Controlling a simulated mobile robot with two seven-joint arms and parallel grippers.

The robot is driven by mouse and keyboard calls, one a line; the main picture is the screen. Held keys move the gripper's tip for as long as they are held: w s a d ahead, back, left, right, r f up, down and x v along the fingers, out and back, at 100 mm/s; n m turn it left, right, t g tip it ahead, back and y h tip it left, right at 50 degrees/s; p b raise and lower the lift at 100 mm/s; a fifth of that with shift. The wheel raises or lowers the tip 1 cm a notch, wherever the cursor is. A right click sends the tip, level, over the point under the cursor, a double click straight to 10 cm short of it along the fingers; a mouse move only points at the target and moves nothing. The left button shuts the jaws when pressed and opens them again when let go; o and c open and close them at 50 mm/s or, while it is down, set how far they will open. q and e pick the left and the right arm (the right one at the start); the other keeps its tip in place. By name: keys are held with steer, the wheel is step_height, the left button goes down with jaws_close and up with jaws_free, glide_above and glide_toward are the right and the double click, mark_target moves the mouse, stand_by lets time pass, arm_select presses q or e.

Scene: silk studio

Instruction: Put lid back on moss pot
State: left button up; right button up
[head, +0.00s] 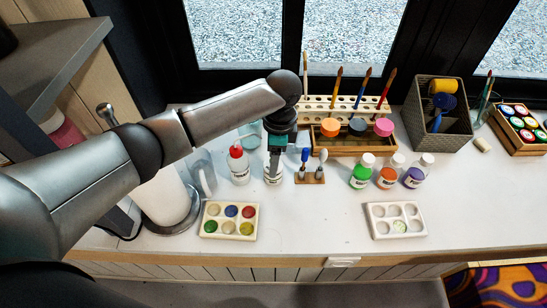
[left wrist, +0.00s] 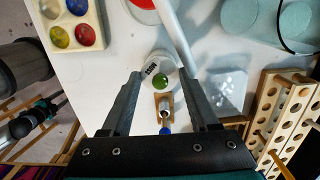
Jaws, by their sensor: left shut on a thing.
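My left gripper (head: 274,168) points down over the worktop. Its two fingers (left wrist: 161,80) close around a small white pot (left wrist: 160,66) with dark print and a round green patch. The pot also shows just below the fingers in the head view (head: 274,178), standing on or just above the worktop. I cannot tell whether the green patch is a lid or moss contents, and no separate lid can be made out. Three white-capped bottles stand to the right: green (head: 361,172), orange (head: 389,174) and purple (head: 417,172). My right gripper is not in view.
A red-capped bottle (head: 238,165) stands close left of the gripper, and a small wooden stand (head: 311,174) close right. A brush rack (head: 346,104) is behind. Paint palettes (head: 229,235) and (head: 396,235) lie in front, with clear worktop (head: 310,225) between.

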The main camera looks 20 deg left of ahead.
arm_select(q)
steer(key=shift+p, duration=0.45)
steer(key=shift+f, duration=0.5)
stand_by(0.8)
steer(key=o, duration=1.4)
step_height(320, 180, up, 15)
steer(key=d+p, duration=0.1)
steer(key=p, duration=0.1)
steer(key=shift+w, duration=0.15)
steer(key=shift+d+r, duration=0.1)
